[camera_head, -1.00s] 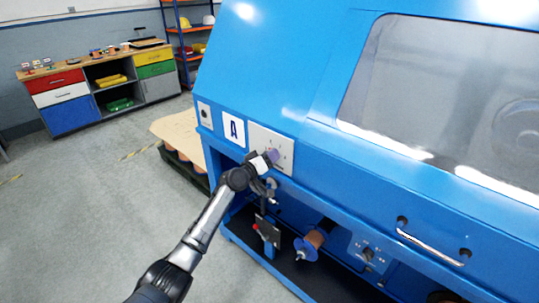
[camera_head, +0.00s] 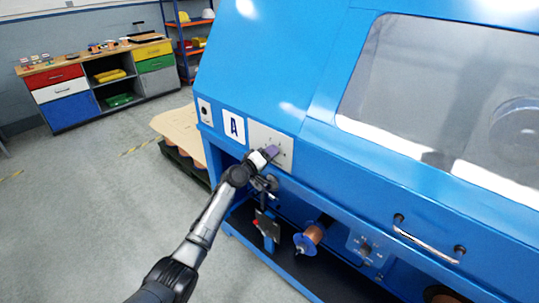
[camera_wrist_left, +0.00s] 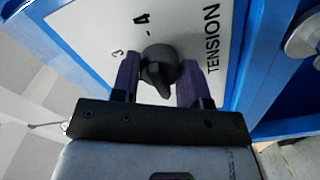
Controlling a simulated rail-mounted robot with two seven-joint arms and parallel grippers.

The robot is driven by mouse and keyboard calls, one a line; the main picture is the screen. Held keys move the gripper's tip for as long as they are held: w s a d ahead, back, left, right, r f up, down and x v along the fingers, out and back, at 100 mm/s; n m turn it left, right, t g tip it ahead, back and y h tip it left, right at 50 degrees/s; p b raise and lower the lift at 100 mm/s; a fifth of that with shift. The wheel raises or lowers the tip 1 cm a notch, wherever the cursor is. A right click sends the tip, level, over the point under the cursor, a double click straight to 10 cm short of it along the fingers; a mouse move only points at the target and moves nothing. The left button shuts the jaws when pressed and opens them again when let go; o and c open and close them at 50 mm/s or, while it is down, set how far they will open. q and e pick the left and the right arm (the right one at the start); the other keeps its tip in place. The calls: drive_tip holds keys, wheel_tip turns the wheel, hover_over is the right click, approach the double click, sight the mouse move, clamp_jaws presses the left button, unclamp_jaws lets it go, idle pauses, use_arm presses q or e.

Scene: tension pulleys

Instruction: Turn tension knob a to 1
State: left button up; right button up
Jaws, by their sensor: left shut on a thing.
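The tension knob (camera_wrist_left: 158,66) is black, with a pointed end towards the bottom of the left wrist view. It sits on a pale plate (camera_wrist_left: 95,35) with the word TENSION at right, a 4 above the knob and another, partly seen mark at left. My left gripper (camera_wrist_left: 160,77) has one purple finger on each side of the knob and is shut on it. My right gripper is out of view.
The blue machine (camera_head: 290,60) fills the right side, with a window (camera_head: 430,90) and a metal handle (camera_head: 425,243). Below the plate is an open bay with a copper-coloured spool (camera_head: 314,235). A pallet (camera_head: 180,135) stands left of the machine. The floor at left is clear.

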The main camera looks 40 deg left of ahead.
use_arm(q)
drive_tip(key=o, duration=0.9)
drive_tip(key=shift+s+a+p, duration=0.2)
drive_tip(key=shift+s+p, duration=0.5)
drive_tip(key=shift+s, duration=1.6)
drive_tip(key=shift+s+a+p, duration=0.15)
drive_tip(key=shift+s+p, duration=0.6)
drive_tip(key=shift+s, duration=1.55)
drive_tip(key=shift+s+a+p, duration=0.2)
drive_tip(key=shift+s+p, duration=0.5)
drive_tip(key=shift+s, duration=1.6)
